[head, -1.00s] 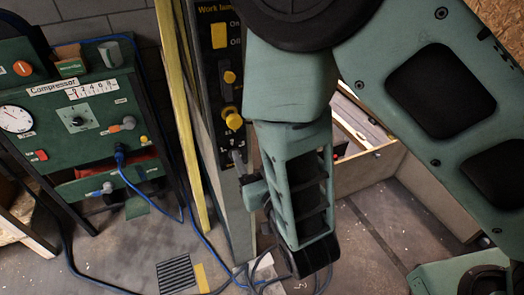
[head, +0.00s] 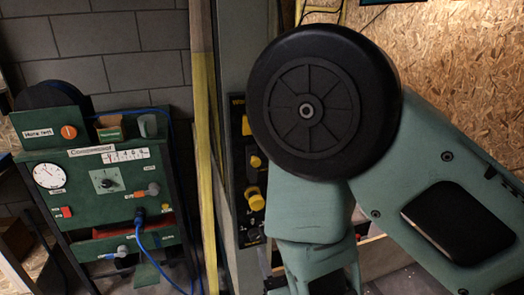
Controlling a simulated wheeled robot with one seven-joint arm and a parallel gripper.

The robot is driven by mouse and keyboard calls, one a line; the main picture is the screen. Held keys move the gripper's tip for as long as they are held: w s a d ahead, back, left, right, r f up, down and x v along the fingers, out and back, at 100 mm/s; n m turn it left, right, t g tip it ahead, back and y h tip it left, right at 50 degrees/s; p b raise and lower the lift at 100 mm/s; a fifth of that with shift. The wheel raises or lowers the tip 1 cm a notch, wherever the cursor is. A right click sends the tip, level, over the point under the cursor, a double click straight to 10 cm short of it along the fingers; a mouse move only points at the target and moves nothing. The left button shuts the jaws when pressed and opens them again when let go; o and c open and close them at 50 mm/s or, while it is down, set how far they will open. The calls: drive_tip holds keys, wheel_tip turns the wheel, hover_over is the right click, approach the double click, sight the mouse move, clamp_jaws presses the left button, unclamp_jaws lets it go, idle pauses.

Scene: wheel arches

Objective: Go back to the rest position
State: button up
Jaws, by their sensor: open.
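My green arm fills the right half of the head view, with a large black round joint cover (head: 308,110) near the middle. From this joint one link hangs down and is cut off by the bottom edge. Another link runs off to the lower right. My gripper is not in the picture, so its fingers cannot be seen. Nothing held shows.
A green compressor panel (head: 85,205) with a gauge, knobs and a blue cable stands at the left. Right of it are a yellow-edged post (head: 204,150) and a grey control column (head: 232,100) with yellow knobs, partly behind my arm. A chipboard wall (head: 460,70) is behind.

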drive_tip(key=s+r+n+g+b, duration=0.15)
drive_tip(key=s+g, duration=0.45)
drive_tip(key=g, duration=0.7)
drive_tip(key=s+d+r+n+g+h, duration=0.3)
drive_tip(key=s+d+r+h, duration=0.1)
drive_tip(key=s+d, duration=0.5)
drive_tip(key=shift+r+g, duration=0.4)
drive_tip(key=shift+r, duration=0.15)
drive_tip(key=shift+d, duration=0.1)
